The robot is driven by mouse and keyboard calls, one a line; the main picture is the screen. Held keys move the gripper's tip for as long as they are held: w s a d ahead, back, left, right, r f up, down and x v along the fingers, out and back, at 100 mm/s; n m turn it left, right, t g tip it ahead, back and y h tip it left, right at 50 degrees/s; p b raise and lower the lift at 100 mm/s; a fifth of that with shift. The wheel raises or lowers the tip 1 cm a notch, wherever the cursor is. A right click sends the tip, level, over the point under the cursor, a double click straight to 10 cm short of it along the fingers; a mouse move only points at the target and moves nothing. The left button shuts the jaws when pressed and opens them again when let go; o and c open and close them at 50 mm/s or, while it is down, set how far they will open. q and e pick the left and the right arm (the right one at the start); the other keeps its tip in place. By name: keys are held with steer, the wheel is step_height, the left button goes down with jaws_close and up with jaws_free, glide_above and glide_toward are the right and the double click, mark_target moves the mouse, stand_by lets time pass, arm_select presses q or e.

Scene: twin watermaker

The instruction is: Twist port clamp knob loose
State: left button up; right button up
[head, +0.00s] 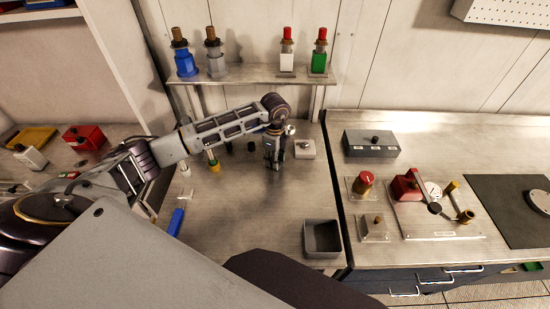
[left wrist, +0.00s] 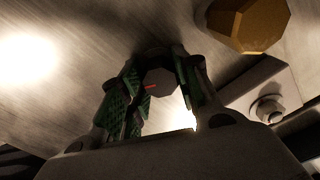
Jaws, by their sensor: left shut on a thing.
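My left gripper (head: 272,166) reaches over the left bench and points down at the work area below the shelf. In the left wrist view, its two green-padded fingers (left wrist: 160,88) are closed around a dark grey, many-sided knob (left wrist: 160,80) with a short red mark on it. In the head view my gripper hides this knob. A large brass-coloured faceted part (left wrist: 248,22) is close by at the upper right of the left wrist view, apart from the fingers. My right gripper is not in view.
A small pale block with a dark knob (head: 305,148) stands just right of my gripper. A grey open bin (head: 322,238) and a blue-handled tool (head: 176,221) lie nearer. Bottles stand on the shelf (head: 250,74) behind. The bench middle is clear.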

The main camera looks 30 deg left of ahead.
arm_select(q)
steer(key=n+p, duration=0.1)
steer(key=n, duration=0.4)
steer(key=shift+r+n, duration=0.1)
steer(key=shift+n, duration=0.2)
stand_by(0.4)
steer(key=o, duration=1)
steer(key=shift+r, duration=0.1)
steer(key=shift+r, duration=5.85)
steer(key=shift+f, duration=0.1)
